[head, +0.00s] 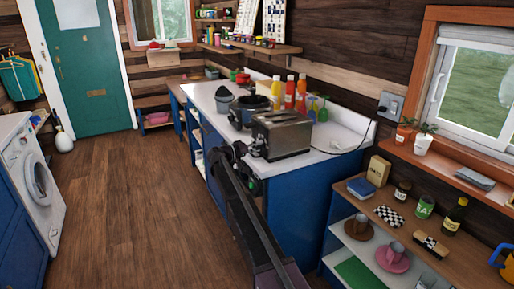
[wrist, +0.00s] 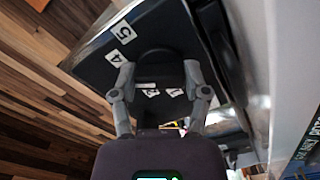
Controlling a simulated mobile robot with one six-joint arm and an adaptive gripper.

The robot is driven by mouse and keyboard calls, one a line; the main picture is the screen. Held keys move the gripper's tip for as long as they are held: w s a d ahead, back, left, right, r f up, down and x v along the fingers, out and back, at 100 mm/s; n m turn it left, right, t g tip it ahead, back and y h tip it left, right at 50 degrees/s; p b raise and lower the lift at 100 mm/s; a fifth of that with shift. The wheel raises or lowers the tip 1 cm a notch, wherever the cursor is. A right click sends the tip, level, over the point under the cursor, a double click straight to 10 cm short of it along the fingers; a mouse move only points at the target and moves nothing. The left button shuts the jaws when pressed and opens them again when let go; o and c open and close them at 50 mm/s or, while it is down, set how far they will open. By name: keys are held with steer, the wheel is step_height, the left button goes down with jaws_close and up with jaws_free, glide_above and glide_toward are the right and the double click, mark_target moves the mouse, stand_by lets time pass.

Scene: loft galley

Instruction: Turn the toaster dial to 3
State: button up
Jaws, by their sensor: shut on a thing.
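The silver and black toaster (head: 283,135) stands on the white counter near its front end. My gripper (head: 246,158) is at the toaster's near left end. In the wrist view the toaster's dark end panel (wrist: 95,68) carries white number labels. The 5 and 4 are readable at upper left; other labels lie between and behind my fingers and are partly hidden. The round black dial (wrist: 157,58) sits between the two grey fingertips of my gripper (wrist: 160,75), which is shut on it. The dial's pointer cannot be made out.
Red and yellow bottles (head: 290,92) and a dark pot (head: 250,108) stand behind the toaster on the counter (head: 205,97). A cord runs from the toaster to a wall outlet (head: 390,104).

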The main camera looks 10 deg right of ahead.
steer(key=n, duration=0.5)
steer(key=shift+r+n, duration=0.1)
steer(key=shift+n, duration=0.3)
steer(key=shift+d, duration=0.1)
steer(key=o, duration=1.2)
steer(key=shift+c, duration=0.2)
steer(key=v, duration=1.2)
